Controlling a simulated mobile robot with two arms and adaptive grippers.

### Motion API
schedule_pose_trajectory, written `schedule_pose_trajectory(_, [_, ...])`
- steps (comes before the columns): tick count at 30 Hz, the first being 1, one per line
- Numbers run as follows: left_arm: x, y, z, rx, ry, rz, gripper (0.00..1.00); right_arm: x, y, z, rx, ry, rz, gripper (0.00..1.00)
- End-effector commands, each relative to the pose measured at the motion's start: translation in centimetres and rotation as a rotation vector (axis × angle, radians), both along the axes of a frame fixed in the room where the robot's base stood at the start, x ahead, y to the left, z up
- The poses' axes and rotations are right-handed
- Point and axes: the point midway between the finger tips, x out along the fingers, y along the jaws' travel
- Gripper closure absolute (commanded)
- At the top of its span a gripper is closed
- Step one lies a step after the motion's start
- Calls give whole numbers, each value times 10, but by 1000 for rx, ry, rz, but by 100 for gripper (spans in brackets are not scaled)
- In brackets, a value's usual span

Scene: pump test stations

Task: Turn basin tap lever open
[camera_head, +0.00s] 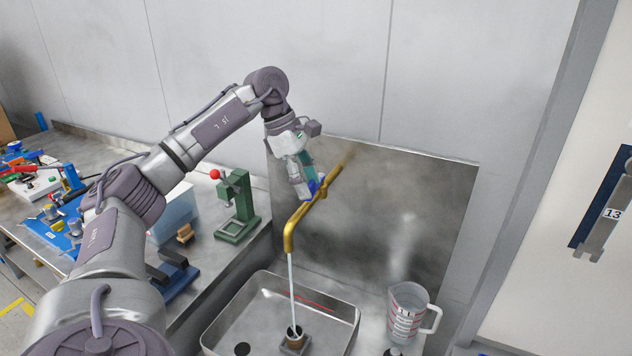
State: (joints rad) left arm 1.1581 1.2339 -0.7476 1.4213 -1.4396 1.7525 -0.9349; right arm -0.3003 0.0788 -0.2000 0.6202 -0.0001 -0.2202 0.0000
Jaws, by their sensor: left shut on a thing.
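The brass tap (293,228) sticks out from the metal backsplash over the basin (345,318). The blue tap lever (320,190) sits on top of the brass pipe, partly hidden by my gripper. My left gripper (311,188) reaches down from above and is shut on the blue lever. My right gripper is out of view.
A clear measuring jug (405,312) stands right of the basin. A green press (237,203) with a red knob and a blue-based fixture (172,275) stand on the bench at left. The wall and backsplash (420,220) close off the back.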

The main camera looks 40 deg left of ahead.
Motion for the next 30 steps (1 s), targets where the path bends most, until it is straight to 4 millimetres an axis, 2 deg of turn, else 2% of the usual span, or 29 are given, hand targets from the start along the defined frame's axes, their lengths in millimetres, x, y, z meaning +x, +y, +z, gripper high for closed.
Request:
schedule_pose_trajectory(12, [0, 2, 1, 2, -4, -3, 100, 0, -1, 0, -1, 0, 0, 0])
schedule_pose_trajectory(13, [0, 2, 1, 2, -4, -3, 44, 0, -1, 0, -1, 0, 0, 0])
schedule_pose_trajectory(17, [-1, 2, 1, 1, -3, -3, 23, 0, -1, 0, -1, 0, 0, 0])
schedule_pose_trajectory(26, [-1, 1, 1, 1, -1, -4, 23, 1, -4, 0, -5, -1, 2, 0])
schedule_pose_trajectory(30, [-2, 4, 10, 1, -4, -4, 23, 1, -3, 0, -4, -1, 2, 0])
